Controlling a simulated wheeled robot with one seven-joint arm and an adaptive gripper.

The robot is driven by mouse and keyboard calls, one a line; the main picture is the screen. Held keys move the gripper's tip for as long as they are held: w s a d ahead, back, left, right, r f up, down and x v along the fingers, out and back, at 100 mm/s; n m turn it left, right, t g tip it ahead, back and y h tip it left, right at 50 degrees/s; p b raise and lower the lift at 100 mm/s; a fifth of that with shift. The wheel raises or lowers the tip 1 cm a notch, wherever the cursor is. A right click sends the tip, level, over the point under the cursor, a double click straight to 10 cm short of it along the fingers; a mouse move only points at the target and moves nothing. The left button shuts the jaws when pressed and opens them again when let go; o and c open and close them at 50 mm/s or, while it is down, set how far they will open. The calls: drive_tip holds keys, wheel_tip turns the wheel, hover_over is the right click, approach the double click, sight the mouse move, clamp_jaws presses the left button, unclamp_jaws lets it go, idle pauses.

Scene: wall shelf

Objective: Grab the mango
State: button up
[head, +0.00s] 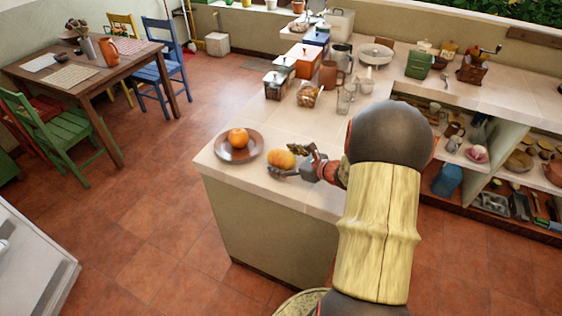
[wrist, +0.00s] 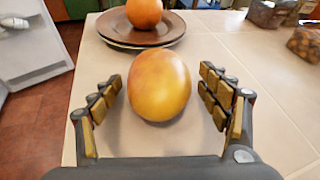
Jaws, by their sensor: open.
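The mango (head: 281,160) is yellow with an orange-red blush and lies on the light counter near its front end, just right of a brown plate. In the wrist view the mango (wrist: 160,86) sits between the two fingers of my gripper (wrist: 160,95). Gaps show on both sides, so the fingers look apart from it. My gripper (head: 298,165) is open and empty, low over the counter at the mango's right side in the head view. My arm hides part of the counter behind it.
A brown plate (head: 223,150) with an orange (head: 238,138) on it is close beside the mango. Glass jars (head: 345,100) and a container of brown food (head: 307,95) stand farther back. The counter's left edge drops to the tiled floor (head: 150,220).

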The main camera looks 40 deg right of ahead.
drive_tip(key=shift+w+a+f, duration=0.1)
drive_tip(key=shift+w, duration=0.2)
drive_tip(key=shift+c, duration=0.6)
drive_tip(key=c, duration=1.4)
